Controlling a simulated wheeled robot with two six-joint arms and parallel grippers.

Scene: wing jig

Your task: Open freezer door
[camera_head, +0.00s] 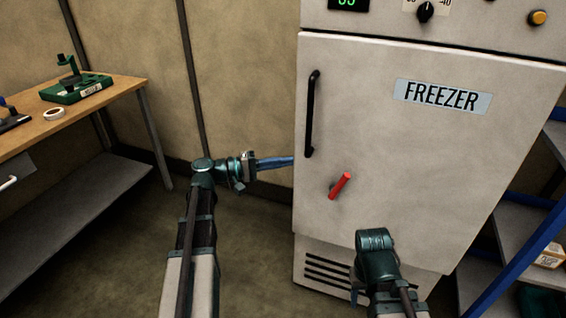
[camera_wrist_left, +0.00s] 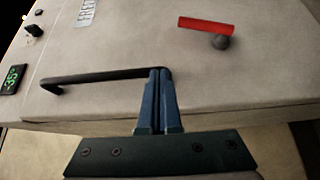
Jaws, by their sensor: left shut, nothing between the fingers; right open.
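The freezer door (camera_head: 420,160) is pale and looks shut against the body. A black vertical handle (camera_head: 311,115) runs down its left side. Below the handle is a red lever (camera_head: 341,185), tilted up to the right in the head view; it also shows in the left wrist view (camera_wrist_left: 206,24). My left gripper (camera_head: 291,161) points at the door's left edge, near the handle's lower end. In the left wrist view its blue fingers (camera_wrist_left: 158,72) are shut and empty, overlapping that end of the handle (camera_wrist_left: 100,77); contact is unclear.
A wooden workbench (camera_head: 120,88) with a green tool (camera_head: 76,88) and a tape roll (camera_head: 54,113) stands at the left. A blue-framed shelf (camera_head: 520,245) stands right of the freezer. The floor left of the freezer is clear.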

